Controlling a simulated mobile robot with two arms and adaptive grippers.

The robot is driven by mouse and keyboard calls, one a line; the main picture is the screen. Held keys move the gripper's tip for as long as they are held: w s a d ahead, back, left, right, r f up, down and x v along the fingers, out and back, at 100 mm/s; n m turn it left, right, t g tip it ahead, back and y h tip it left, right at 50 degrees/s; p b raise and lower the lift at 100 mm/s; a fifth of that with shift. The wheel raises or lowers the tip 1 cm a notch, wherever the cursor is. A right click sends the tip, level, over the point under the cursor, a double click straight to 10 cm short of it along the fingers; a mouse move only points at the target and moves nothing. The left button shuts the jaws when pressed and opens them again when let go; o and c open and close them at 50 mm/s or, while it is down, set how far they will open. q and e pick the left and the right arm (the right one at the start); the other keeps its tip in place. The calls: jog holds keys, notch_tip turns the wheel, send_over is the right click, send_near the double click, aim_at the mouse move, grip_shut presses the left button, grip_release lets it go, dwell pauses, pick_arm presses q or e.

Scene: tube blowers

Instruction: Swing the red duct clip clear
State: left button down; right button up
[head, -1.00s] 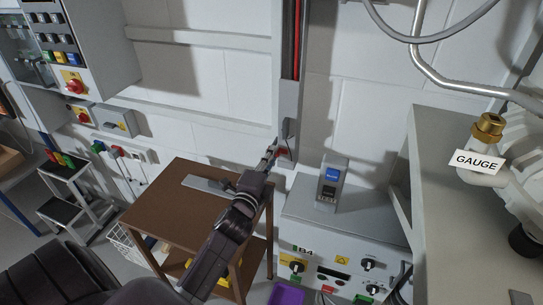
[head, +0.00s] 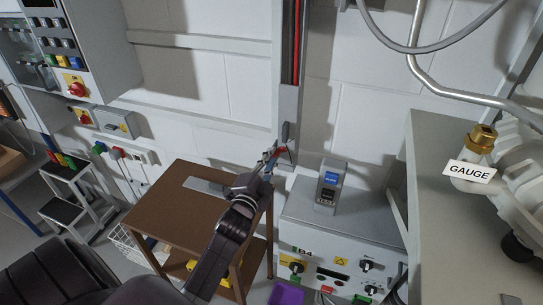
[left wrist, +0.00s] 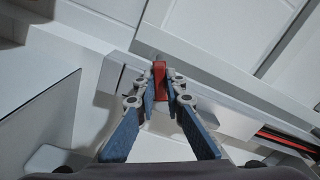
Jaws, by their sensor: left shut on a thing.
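The red duct clip (head: 280,151) is at the lower end of the grey wall duct (head: 287,105). My left gripper (head: 271,156) reaches up to it over the brown table and is shut on it. In the left wrist view the red clip (left wrist: 160,78) is between the blue-padded fingers of my left gripper (left wrist: 161,92). The clip's far end and its attachment to the duct are too small or hidden to tell. My right gripper is not in view.
A brown table (head: 175,215) with a flat grey plate (head: 204,185) stands below my left arm. A grey device (head: 331,183) stands on the cabinet (head: 350,222) at the right. Farther right is the GAUGE fitting (head: 480,145). White wall lies behind.

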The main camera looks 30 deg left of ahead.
pick_arm(q)
jog(key=shift+s+a+r+n+p, duration=0.15)
jog(key=shift+n+p, duration=0.55)
jog(key=shift+n, duration=1.35)
jog(key=shift+w+a+f+n+p, duration=0.1)
jog(key=shift+n+p, duration=0.55)
jog(key=shift+n, duration=1.45)
jog(key=shift+s+a+r+n+p, duration=0.15)
jog(key=shift+n+p, duration=0.55)
jog(key=shift+n, duration=1.35)
jog(key=c, duration=2.1)
grip_release()
jog(key=shift+o, duration=0.6)
